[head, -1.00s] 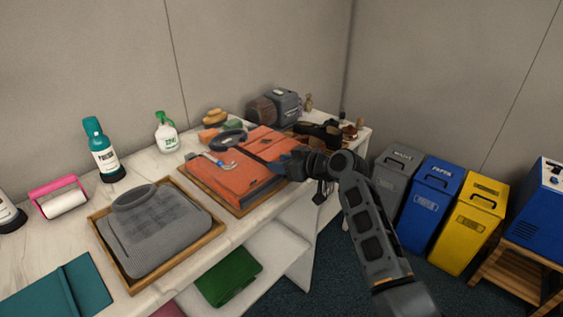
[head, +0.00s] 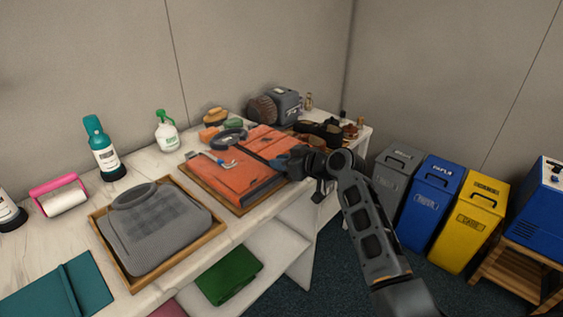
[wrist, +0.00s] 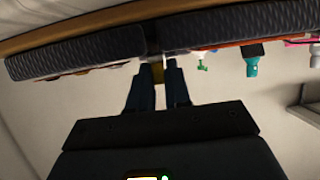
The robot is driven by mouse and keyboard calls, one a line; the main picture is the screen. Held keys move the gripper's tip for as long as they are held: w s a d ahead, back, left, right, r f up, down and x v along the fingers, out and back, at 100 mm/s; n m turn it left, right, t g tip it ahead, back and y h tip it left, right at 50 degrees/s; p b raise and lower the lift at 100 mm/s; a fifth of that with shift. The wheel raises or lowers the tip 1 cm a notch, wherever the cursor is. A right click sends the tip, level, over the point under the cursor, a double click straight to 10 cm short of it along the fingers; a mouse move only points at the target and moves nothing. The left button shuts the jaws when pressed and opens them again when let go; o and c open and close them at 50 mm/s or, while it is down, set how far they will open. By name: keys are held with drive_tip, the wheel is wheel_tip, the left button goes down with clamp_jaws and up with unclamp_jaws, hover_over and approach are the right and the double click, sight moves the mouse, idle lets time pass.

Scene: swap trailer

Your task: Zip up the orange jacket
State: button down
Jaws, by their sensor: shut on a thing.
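The orange jacket (head: 225,178) lies flat and folded on a wooden tray on the counter, with a dark line across its front and a dark collar (head: 229,137) at the far left. My gripper (head: 283,163) is at the jacket's right edge, at the end of that dark line. In the wrist view the jacket's dark ribbed hem (wrist: 75,52) shows as two bands with a gap between them. My gripper (wrist: 158,72) is at that gap, shut on a small yellowish piece that looks like the zipper pull (wrist: 158,73). The teeth are too small to make out.
A grey folded sweater (head: 158,225) lies in a tray (head: 130,283) to the left. Bottles (head: 102,150), a lint roller (head: 62,198) and brushes stand along the counter. Shoes (head: 318,130) and a grey machine (head: 278,105) are behind. Grey, blue and yellow bins (head: 468,225) stand right of my arm.

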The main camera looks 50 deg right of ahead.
drive_tip(key=w+b, duration=0.5)
drive_tip(key=w, duration=0.4)
drive_tip(key=shift+w+a, duration=0.15)
drive_tip(key=shift+w, duration=0.2)
drive_tip(key=c, duration=1.1)
unclamp_jaws()
drive_tip(key=shift+c, duration=0.2)
drive_tip(key=shift+v, duration=3.9)
